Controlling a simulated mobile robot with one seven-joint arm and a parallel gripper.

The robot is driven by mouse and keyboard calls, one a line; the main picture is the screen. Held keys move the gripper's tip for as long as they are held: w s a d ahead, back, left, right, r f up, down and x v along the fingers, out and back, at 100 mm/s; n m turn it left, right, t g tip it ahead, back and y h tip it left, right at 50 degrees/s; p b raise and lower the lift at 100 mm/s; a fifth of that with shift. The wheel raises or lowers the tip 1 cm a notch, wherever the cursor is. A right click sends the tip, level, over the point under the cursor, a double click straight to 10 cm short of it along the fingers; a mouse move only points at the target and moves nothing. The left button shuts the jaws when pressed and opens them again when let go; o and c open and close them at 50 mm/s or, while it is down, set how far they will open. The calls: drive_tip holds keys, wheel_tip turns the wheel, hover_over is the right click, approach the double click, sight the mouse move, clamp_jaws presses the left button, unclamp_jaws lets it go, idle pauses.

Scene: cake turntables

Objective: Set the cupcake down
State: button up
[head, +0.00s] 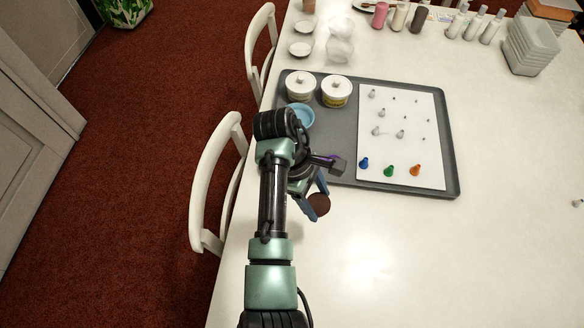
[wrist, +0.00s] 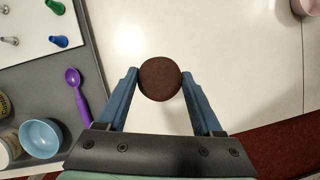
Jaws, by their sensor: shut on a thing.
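A dark brown, round-topped cupcake (wrist: 160,78) sits between the fingertips of my gripper (wrist: 160,85) in the wrist view. My gripper is shut on it, with one blue finger on each side. In the head view the cupcake (head: 319,204) shows at the end of my gripper (head: 316,201), over the white table (head: 400,260) just in front of the grey tray. The cupcake's underside is hidden, and I cannot tell whether it touches the table.
The grey tray (head: 452,170) holds a white mat with piping tips (head: 415,170), a blue bowl (head: 304,112), lidded tubs (head: 336,92) and a purple spoon (wrist: 74,82). White chairs (head: 205,180) stand at the left edge. The table right of my gripper is clear.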

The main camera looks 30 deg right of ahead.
drive_tip(key=n, duration=0.1)
drive_tip(key=s+d+n, duration=0.1)
drive_tip(key=n, duration=0.1)
drive_tip(key=shift+d+f+t+h+p, duration=0.1)
drive_tip(key=shift+d+t+h+p, duration=0.1)
drive_tip(key=shift+t+h+p, duration=0.15)
drive_tip(key=n, duration=0.1)
drive_tip(key=n+t, duration=0.1)
drive_tip(key=shift+s+a+f+n+h, duration=0.1)
drive_tip(key=shift+s+f+n+h, duration=0.1)
drive_tip(key=shift+s+n+h, duration=0.15)
drive_tip(key=a+f+n+t, duration=0.1)
drive_tip(key=a+f+n, duration=0.1)
drive_tip(key=f+n, duration=0.1)
drive_tip(key=s+a+f+n+t+p, duration=0.1)
drive_tip(key=a+f+n, duration=0.1)
drive_tip(key=a+n, duration=0.1)
drive_tip(key=s+a+f+n+t, duration=0.1)
drive_tip(key=a+f+n, duration=0.2)
drive_tip(key=shift+a+f+t+p, duration=0.25)
drive_tip(key=shift+f+p, duration=0.1)
drive_tip(key=shift+p, duration=0.05)
drive_tip(key=shift+f, duration=2.25)
drive_tip(key=shift+b, duration=0.3)
drive_tip(key=o, duration=1.4)
drive_tip(key=shift+f, duration=0.15)
drive_tip(key=shift+c, duration=0.2)
